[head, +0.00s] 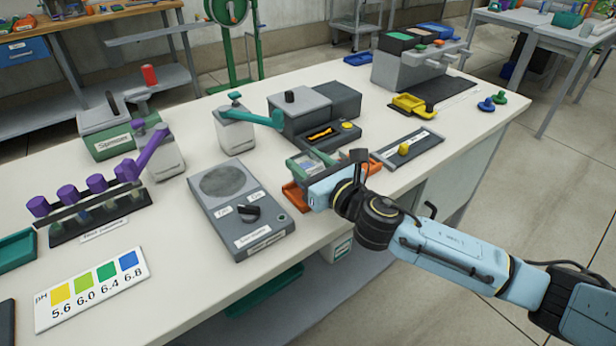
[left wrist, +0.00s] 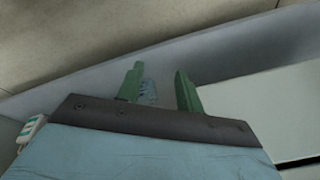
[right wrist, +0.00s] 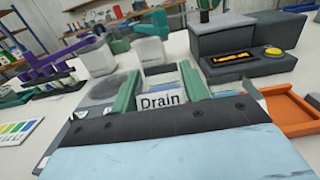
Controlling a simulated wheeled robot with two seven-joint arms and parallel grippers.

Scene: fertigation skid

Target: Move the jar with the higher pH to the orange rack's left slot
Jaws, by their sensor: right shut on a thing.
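My right gripper (head: 312,168) has its green fingers shut on a small clear jar (right wrist: 166,76) with bluish contents and a white "Drain" label (right wrist: 161,100). It holds the jar upright over or in the orange rack (head: 294,196); I cannot tell whether the jar touches it. My gripper and arm hide much of the rack; an orange, empty-looking part shows at right in the right wrist view (right wrist: 292,112). No second jar is clearly visible. A pH colour card (head: 92,288) runs from yellow 5.6 to blue 6.8. My left gripper (left wrist: 160,88) is open, with its fingers apart and no held object visible.
A grey meter with a dial (head: 240,210) stands left of the rack. A dark box with a yellow button (head: 318,115) stands behind it. A grey panel with a yellow knob (head: 408,150) lies right. The table edge is close in front.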

